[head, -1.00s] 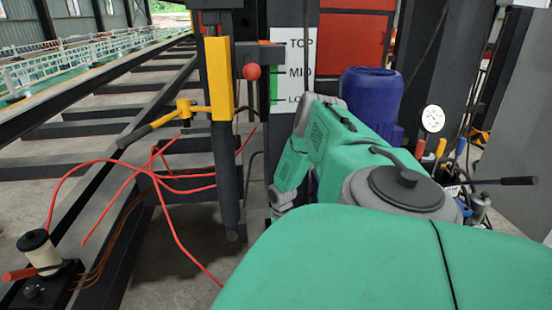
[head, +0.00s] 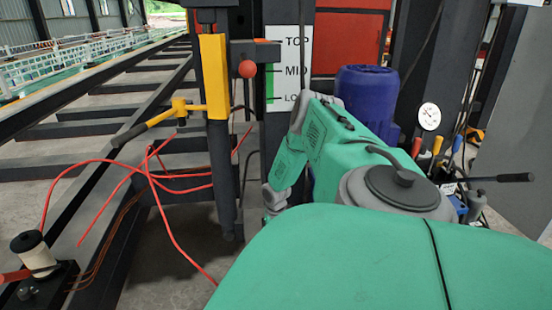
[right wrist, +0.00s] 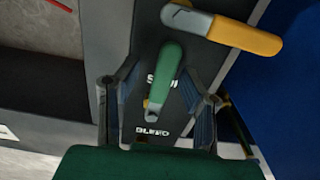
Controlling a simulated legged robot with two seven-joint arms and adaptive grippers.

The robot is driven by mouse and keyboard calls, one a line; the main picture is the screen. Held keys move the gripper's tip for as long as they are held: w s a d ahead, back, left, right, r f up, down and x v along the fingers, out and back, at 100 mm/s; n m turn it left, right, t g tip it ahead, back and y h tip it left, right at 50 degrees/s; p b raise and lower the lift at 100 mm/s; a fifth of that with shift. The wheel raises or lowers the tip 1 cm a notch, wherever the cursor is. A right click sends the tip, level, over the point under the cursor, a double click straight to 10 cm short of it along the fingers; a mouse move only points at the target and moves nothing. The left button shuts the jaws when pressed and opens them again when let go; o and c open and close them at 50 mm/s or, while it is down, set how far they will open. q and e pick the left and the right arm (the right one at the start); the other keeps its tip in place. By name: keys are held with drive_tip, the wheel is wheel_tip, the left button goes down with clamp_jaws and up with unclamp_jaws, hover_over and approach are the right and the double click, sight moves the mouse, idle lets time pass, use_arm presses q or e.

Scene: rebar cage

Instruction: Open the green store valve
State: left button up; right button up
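The green valve handle (right wrist: 166,72) is in the middle of the right wrist view, slanting from upper right to lower left on a dark panel. My right gripper (right wrist: 165,108) is open, one finger on each side of the handle's lower end; I see gaps between the handle and both fingers. Partly covered lettering is on the panel by the handle, and "BLEED" is below it. In the head view my green right arm crosses the right half, and I cannot make out its gripper or the green handle there. My left gripper is in neither view.
A yellow handle (right wrist: 246,37) is close above right of the green one. In the head view are a blue drum-like body (head: 365,100), a gauge (head: 429,116), a yellow post (head: 215,75) with a red ball (head: 247,69), and loose red cables (head: 165,215) at left.

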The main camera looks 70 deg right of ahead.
drive_tip(key=shift+r, duration=0.1)
drive_tip(key=shift+w+r, duration=0.1)
drive_tip(key=shift+r, duration=5.7)
